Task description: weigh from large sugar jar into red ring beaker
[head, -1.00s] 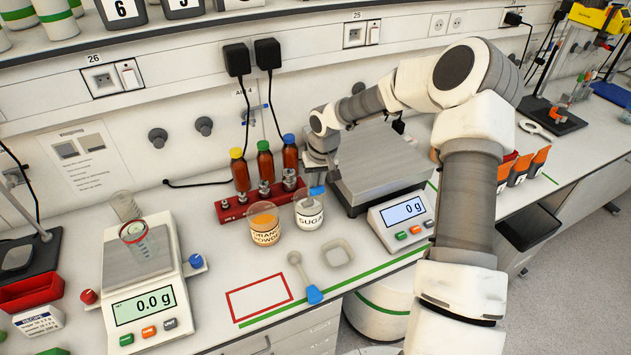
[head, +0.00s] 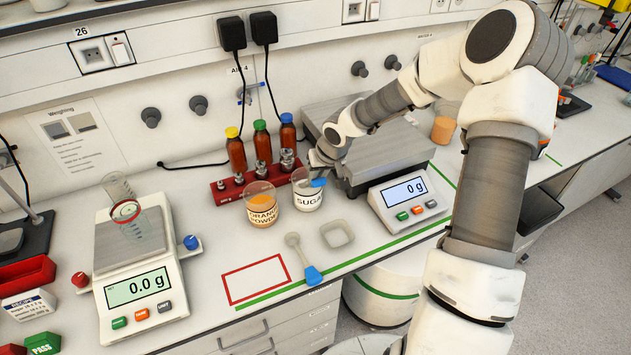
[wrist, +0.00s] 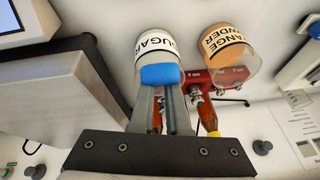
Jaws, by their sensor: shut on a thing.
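The large sugar jar (head: 308,201), a clear beaker with a white SUGAR label, stands upright on the bench beside the orange powder jar (head: 263,211). The red ring beaker (head: 126,211) stands on the pan of the left scale (head: 152,241), whose display reads 0.0 g.
A blue-handled spoon (head: 313,275) and a weighing dish (head: 337,234) lie in front of the jars. A red rack (head: 228,190) with brown bottles stands behind. The large scale (head: 385,150) reads 0 g, close on the right. The red outlined rectangle (head: 254,279) is empty.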

